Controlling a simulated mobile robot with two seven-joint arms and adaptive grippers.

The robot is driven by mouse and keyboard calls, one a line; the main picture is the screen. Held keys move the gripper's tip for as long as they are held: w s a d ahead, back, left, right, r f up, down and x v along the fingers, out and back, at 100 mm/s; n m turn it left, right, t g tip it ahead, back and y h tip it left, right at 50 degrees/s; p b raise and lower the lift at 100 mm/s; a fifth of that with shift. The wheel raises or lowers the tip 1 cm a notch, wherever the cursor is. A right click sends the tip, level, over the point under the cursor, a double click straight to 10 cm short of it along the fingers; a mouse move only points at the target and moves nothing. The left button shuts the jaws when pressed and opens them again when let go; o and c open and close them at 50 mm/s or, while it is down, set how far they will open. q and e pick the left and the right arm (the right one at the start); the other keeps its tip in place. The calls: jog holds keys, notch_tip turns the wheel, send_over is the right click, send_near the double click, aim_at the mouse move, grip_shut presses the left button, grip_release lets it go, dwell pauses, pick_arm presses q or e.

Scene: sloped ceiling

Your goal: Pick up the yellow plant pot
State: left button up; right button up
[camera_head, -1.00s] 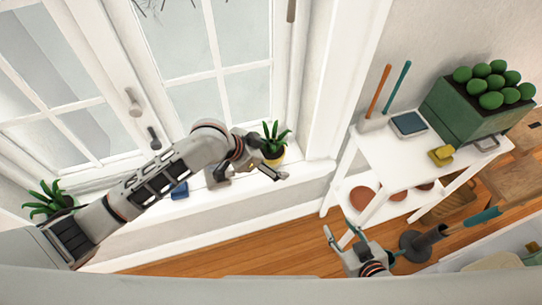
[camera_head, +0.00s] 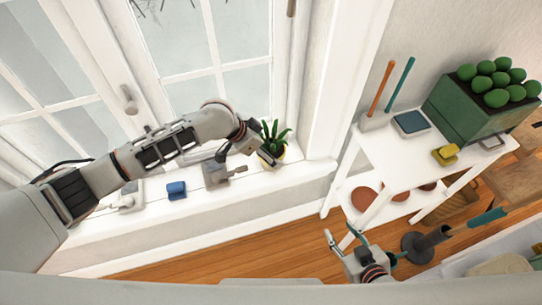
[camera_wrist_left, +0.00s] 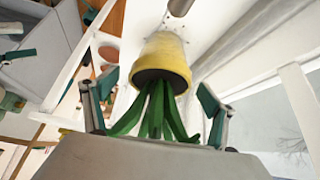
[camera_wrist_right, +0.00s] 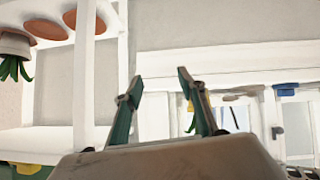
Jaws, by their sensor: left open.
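The yellow plant pot (camera_head: 281,156) with a spiky green plant stands on the white window sill, partly hidden by my left gripper. My left gripper (camera_head: 264,157) is open at the pot's left side in the head view. In the left wrist view the pot (camera_wrist_left: 166,57) appears upside down between and beyond the two spread fingers (camera_wrist_left: 155,103), with its leaves reaching toward the palm. I see no finger closed on it. My right gripper (camera_head: 340,236) is low near the floor, away from the pot. Its fingers (camera_wrist_right: 158,82) stand apart with nothing between them.
On the sill (camera_head: 150,216), a grey tool (camera_head: 217,175) and a blue object (camera_head: 176,190) are left of the pot. The window stands behind. A white shelf table (camera_head: 378,158) at right carries a green crate (camera_head: 462,112), a yellow object (camera_head: 445,154) and tools.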

pick_arm(q)
jog(key=shift+x, duration=1.1)
jog(key=shift+r, duration=0.1)
jog(key=c, duration=1.8)
jog(key=shift+r, duration=0.1)
